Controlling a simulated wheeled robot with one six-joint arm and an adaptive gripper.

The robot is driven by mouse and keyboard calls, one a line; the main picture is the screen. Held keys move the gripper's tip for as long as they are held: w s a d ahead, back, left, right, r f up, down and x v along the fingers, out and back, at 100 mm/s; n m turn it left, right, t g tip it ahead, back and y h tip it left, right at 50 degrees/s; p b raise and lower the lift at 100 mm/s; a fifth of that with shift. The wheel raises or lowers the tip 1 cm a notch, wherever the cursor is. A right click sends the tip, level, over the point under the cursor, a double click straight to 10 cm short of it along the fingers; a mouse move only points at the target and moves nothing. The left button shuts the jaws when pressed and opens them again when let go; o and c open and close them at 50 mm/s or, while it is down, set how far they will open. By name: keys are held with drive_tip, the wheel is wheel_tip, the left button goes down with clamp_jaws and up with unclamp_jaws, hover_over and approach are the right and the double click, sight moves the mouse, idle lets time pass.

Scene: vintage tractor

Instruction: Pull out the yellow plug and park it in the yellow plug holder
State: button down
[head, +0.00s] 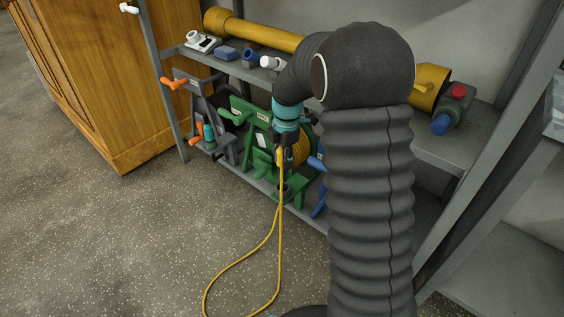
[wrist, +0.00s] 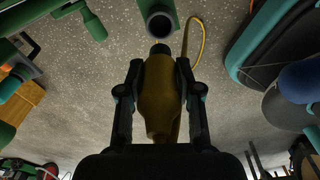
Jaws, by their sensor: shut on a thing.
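In the wrist view my gripper (wrist: 160,68) is shut on the yellow plug (wrist: 158,95), with one finger on each side. The plug's dark tip points toward an open round green cup (wrist: 158,20), and a small gap seems to lie between them. I cannot tell for sure if this cup is the yellow plug holder. In the head view the plug (head: 281,156) is small and partly hidden. Its yellow cord (head: 279,230) hangs to the floor.
A blue part (head: 319,195) shows at right, mostly behind my arm. The floor in front is clear except for cord.

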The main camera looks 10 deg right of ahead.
drive_tip(key=shift+n, duration=0.5)
drive_tip(key=shift+d, duration=0.1)
drive_tip(key=shift+f+b, duration=1.9)
drive_tip(key=shift+f, duration=1)
drive_tip(key=shift+f+b, duration=1.05)
drive_tip(key=shift+f, duration=1)
drive_tip(key=c, duration=0.7)
unclamp_jaws()
drive_tip(key=shift+w+r, duration=0.1)
drive_tip(key=shift+r, duration=0.05)
wheel_tip(320, 180, up, 10)
drive_tip(key=shift+f, duration=0.15)
